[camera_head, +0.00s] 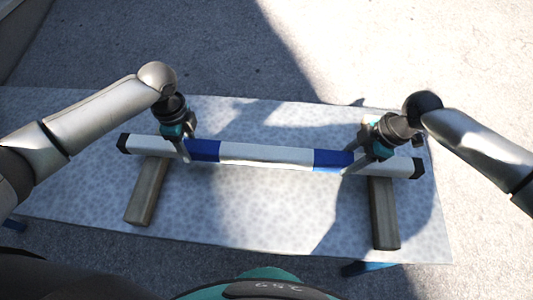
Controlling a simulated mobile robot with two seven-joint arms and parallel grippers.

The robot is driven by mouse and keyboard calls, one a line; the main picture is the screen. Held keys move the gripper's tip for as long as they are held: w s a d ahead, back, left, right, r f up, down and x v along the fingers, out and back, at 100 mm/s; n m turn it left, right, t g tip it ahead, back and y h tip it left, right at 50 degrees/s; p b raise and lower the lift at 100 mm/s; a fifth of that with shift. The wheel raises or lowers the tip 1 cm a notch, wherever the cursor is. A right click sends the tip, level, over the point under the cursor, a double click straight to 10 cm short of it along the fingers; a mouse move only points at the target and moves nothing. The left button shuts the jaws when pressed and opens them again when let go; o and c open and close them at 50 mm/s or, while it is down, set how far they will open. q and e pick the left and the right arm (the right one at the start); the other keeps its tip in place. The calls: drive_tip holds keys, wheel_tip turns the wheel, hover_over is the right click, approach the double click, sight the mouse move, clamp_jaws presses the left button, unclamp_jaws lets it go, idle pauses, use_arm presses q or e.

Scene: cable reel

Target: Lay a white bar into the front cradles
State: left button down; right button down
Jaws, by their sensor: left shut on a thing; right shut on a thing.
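A long white bar (266,155) with two blue bands and black end caps runs left to right across the table. My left gripper (184,155) is shut on the bar beside its left blue band. My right gripper (354,166) is shut on the bar near its right blue band. Two wooden supports, a left one (147,192) and a right one (383,215), lie under or just below the bar's ends and reach toward me. I cannot tell whether the bar touches them. No cradle shape is clear on their tops.
The speckled table (262,215) has a clear middle between the two supports. Its near edge lies close to my body. Blue table legs show below, one at the near right (367,268). Grey ground with shadows surrounds the table.

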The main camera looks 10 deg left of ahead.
use_arm(q)
drive_tip(key=shift+w+r, duration=0.1)
drive_tip(key=shift+r, duration=0.1)
use_arm(e)
drive_tip(key=shift+w+r, duration=0.1)
drive_tip(key=shift+r, duration=0.1)
